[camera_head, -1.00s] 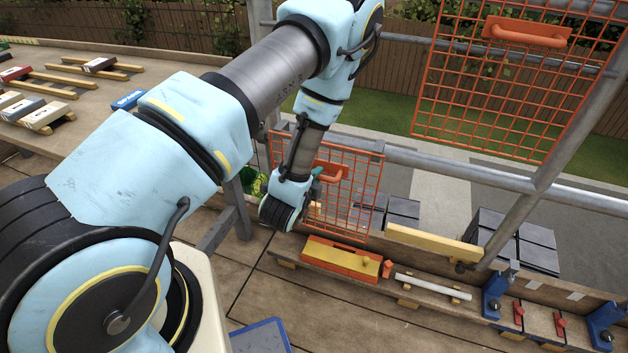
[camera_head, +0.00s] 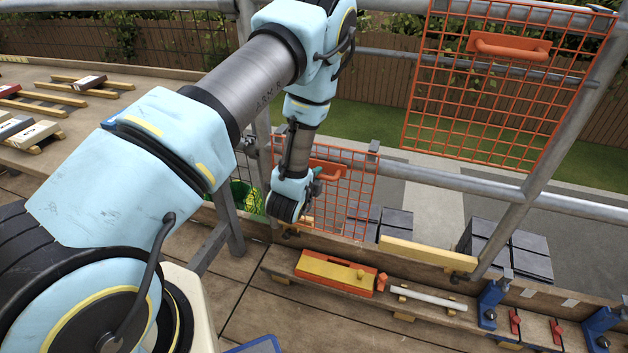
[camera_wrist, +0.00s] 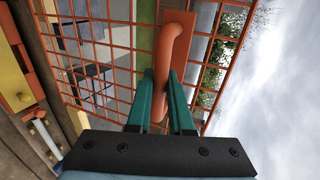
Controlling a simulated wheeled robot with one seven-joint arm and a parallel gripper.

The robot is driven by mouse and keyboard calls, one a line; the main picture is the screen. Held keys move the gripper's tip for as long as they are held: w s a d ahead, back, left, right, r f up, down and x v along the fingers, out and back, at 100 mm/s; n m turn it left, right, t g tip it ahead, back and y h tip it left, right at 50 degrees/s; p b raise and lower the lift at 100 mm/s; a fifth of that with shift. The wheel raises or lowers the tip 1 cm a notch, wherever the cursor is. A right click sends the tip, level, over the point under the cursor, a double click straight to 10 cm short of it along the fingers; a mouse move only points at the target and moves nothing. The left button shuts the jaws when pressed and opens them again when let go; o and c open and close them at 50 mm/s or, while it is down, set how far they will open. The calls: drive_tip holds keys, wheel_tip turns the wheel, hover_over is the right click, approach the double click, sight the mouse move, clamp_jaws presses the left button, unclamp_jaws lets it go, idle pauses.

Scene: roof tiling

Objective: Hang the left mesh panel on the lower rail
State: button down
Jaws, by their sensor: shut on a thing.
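The left mesh panel (camera_head: 352,215) is an orange wire grid with an orange handle (camera_head: 328,171). It stands upright at the lower rail (camera_head: 470,186), its top edge close to the rail height. A grey hook (camera_head: 374,147) shows at its top right corner; I cannot tell whether it sits on the rail. My gripper (camera_wrist: 162,100) is shut on the handle, with green fingers on both sides of it in the wrist view. In the head view my gripper (camera_head: 312,181) is partly hidden by my wrist, which also covers the panel's left part.
Another orange mesh panel (camera_head: 490,100) hangs higher at the right. A ledge below holds an orange and yellow tool (camera_head: 336,272), a white tube (camera_head: 428,298) and blue clamps (camera_head: 490,305). Grey tile stacks (camera_head: 510,250) stand beyond. Tiles on battens lie at the left.

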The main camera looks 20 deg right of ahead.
drive_tip(key=shift+w+d+f+b, duration=0.1)
drive_tip(key=shift+f+b, duration=0.7)
drive_tip(key=shift+f, duration=0.2)
drive_tip(key=shift+w+d+f+b, duration=0.1)
drive_tip(key=shift+f+b, duration=0.7)
drive_tip(key=shift+f, duration=0.2)
drive_tip(key=shift+a, duration=0.1)
drive_tip(key=c, duration=0.7)
unclamp_jaws()
drive_tip(key=shift+c, duration=0.2)
drive_tip(key=shift+f, duration=0.1)
